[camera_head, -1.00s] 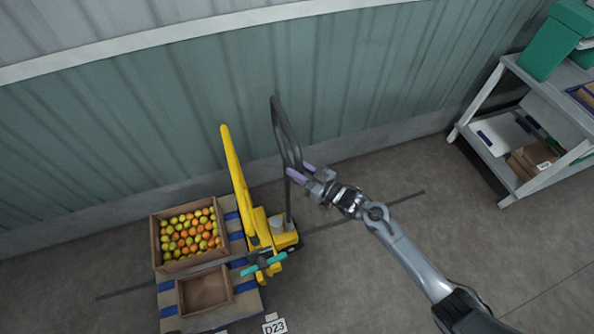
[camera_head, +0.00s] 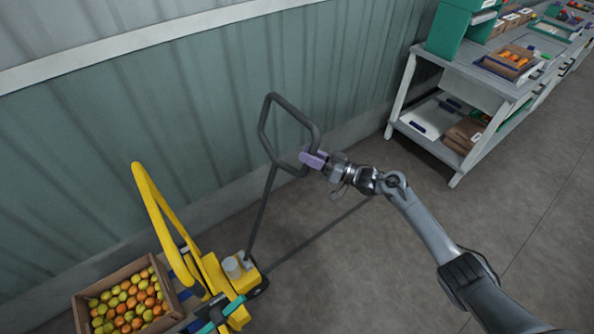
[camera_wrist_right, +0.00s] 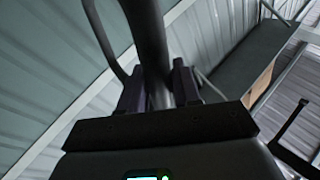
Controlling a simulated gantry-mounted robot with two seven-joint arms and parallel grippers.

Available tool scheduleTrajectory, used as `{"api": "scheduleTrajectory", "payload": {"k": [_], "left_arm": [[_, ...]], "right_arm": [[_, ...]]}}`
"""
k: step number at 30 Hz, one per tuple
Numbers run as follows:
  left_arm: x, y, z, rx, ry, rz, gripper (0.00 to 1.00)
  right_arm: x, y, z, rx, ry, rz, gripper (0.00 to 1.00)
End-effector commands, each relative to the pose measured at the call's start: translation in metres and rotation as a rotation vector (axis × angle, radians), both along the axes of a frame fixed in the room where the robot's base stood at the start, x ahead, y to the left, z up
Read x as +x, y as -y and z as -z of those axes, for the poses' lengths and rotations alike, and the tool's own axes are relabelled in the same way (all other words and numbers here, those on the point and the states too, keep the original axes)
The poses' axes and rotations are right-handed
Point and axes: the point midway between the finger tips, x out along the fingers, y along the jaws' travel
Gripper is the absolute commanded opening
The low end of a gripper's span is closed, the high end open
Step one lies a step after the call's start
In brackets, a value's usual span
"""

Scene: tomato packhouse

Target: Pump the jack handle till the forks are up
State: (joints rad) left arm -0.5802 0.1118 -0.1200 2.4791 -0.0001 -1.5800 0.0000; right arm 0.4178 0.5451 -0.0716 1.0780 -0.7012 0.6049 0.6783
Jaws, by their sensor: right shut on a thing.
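The yellow pallet jack (camera_head: 215,275) stands at the lower left of the head view. Its dark grey handle has a shaft (camera_head: 262,215) leaning right and a loop (camera_head: 266,118) at the top. My right gripper (camera_head: 312,161), with lilac fingers, is shut on the lower right part of the loop. In the right wrist view, a dark bar of the handle (camera_wrist_right: 152,60) runs between the two fingers (camera_wrist_right: 158,92). The forks do not show, so I cannot tell their height. My left gripper is not in view.
A corrugated wall (camera_head: 190,110) runs behind. A grey shelf bench (camera_head: 455,75) with boxes stands at the upper right. The floor (camera_head: 370,270) around my right arm is clear.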

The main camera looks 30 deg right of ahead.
Motion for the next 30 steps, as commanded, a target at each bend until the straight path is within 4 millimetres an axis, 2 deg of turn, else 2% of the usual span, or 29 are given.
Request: {"api": "scheduleTrajectory", "payload": {"k": [1,5,14,15,17,18,30], "left_arm": [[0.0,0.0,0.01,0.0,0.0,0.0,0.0],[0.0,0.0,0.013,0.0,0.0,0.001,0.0],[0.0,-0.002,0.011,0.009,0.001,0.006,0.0],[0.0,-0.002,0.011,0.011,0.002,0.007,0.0],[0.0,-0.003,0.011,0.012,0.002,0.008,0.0],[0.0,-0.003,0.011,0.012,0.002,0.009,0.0],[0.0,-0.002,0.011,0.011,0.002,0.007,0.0]], "right_arm": [[0.0,0.006,0.013,0.005,-0.014,0.001,0.0],[0.0,0.013,0.012,0.02,-0.015,-0.001,0.0],[0.0,0.013,0.009,0.025,-0.013,-0.003,0.0],[0.0,0.013,0.009,0.025,-0.013,-0.003,0.38],[0.0,0.013,0.008,0.024,-0.011,-0.003,0.47],[0.0,0.013,0.008,0.025,-0.01,-0.003,0.51],[-0.001,0.016,0.005,0.024,-0.005,0.0,0.51]]}}
